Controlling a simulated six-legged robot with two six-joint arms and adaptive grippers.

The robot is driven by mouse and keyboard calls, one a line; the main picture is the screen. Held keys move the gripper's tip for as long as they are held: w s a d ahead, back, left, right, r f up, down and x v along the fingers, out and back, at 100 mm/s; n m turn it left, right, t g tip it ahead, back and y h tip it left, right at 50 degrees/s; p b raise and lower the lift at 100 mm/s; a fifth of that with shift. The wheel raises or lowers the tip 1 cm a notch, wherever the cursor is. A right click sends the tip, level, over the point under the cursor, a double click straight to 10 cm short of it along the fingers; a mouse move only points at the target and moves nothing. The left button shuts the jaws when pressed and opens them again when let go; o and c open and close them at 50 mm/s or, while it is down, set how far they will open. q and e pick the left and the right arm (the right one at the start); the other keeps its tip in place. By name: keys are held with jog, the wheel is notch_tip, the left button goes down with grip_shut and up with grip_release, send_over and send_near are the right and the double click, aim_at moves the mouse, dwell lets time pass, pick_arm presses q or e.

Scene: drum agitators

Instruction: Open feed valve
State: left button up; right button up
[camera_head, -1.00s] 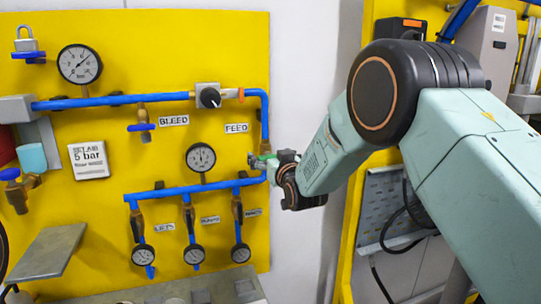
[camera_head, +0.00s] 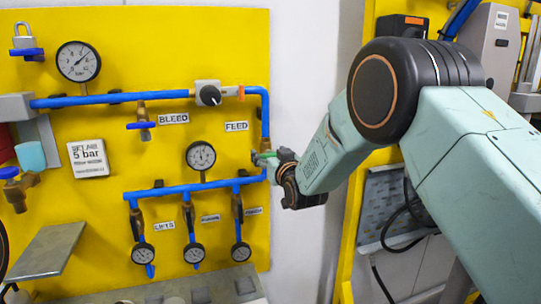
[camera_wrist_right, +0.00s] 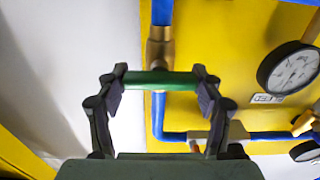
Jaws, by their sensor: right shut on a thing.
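The feed valve is a brass body (camera_wrist_right: 160,50) on the blue vertical pipe at the right edge of the yellow panel, below the FEED label (camera_head: 236,126). Its green handle (camera_wrist_right: 160,79) lies crosswise to the pipe in the right wrist view. My right gripper (camera_wrist_right: 160,80) is shut on this handle, with one finger at each end of it. In the head view my right gripper (camera_head: 268,158) is at the valve, small and partly hidden by its own wrist. My left gripper is not in view.
The yellow panel (camera_head: 100,225) carries blue pipes, several gauges and a BLEED valve (camera_head: 141,124) with a blue handle. A round black knob (camera_head: 210,95) sits above the FEED label. A grey shelf (camera_head: 45,253) juts out at lower left. White wall lies right of the panel.

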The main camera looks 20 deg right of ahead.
jog(key=n+b, duration=0.2)
jog(key=n, duration=0.1)
jog(key=shift+a+f+n+b, duration=0.1)
jog(key=shift+n+b, duration=0.25)
jog(key=shift+n, duration=0.05)
jog(key=n+b, duration=0.2)
jog(key=n, duration=0.2)
jog(key=shift+n, duration=0.3)
jog(key=n+b, duration=0.3)
jog(key=n, duration=0.2)
jog(key=shift+a+f, duration=0.1)
jog(key=shift+a, duration=0.05)
jog(key=shift+f+n+b, duration=0.1)
jog(key=shift+n+b, duration=0.65)
jog(key=shift+n, duration=1.35)
